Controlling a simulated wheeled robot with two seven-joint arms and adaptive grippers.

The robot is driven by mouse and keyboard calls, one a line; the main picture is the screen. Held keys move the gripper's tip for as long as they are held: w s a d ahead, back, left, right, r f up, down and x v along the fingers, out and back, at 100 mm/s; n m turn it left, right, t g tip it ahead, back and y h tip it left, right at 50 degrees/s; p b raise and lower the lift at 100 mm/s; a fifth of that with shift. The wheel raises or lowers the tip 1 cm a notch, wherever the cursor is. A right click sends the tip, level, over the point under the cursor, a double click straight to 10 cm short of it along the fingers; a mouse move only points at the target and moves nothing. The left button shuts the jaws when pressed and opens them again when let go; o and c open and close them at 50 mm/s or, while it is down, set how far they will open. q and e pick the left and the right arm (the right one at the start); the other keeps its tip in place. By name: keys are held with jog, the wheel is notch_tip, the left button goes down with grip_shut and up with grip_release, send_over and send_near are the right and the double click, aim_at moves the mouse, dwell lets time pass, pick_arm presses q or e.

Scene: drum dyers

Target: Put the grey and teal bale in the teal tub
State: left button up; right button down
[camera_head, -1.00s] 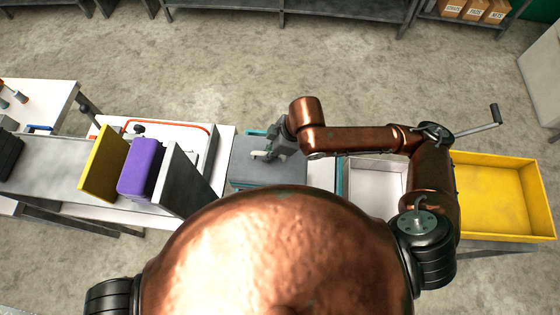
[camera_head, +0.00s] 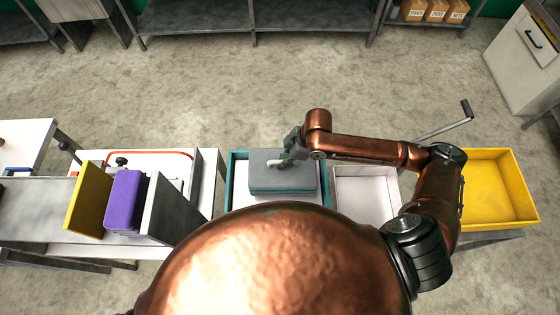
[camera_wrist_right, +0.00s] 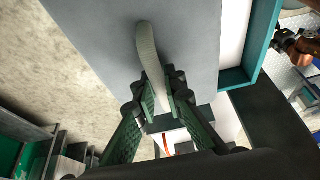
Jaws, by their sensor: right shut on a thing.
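The grey and teal bale (camera_head: 262,177) is a grey block with a teal lower band and a pale handle strap on top. In the head view it is over the teal tub (camera_head: 236,172), within its rim outline; I cannot tell if it touches the bottom. My right gripper (camera_head: 290,160) is shut on the bale's pale handle. In the right wrist view the handle (camera_wrist_right: 148,60) runs between the fingers (camera_wrist_right: 160,98), with the bale's grey top (camera_wrist_right: 95,35) beyond. My left gripper is not in view.
A white tub (camera_head: 366,190) and a yellow tub (camera_head: 498,190) stand to the right. On the left, a purple bale (camera_head: 125,200) stands between a yellow panel (camera_head: 90,199) and a grey panel (camera_head: 172,208) on a conveyor. My body hides the near side.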

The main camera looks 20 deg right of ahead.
jog(key=shift+w+d, duration=0.1)
jog(key=shift+w, duration=0.05)
jog(key=shift+w+d+f, duration=0.1)
jog(key=shift+d+f, duration=0.1)
jog(key=shift+f, duration=1.6)
jog(key=c, duration=2.4)
grip_release()
jog(key=shift+d+f, duration=0.1)
jog(key=shift+f, duration=0.05)
jog(key=o, duration=0.4)
jog(key=v, duration=1.2)
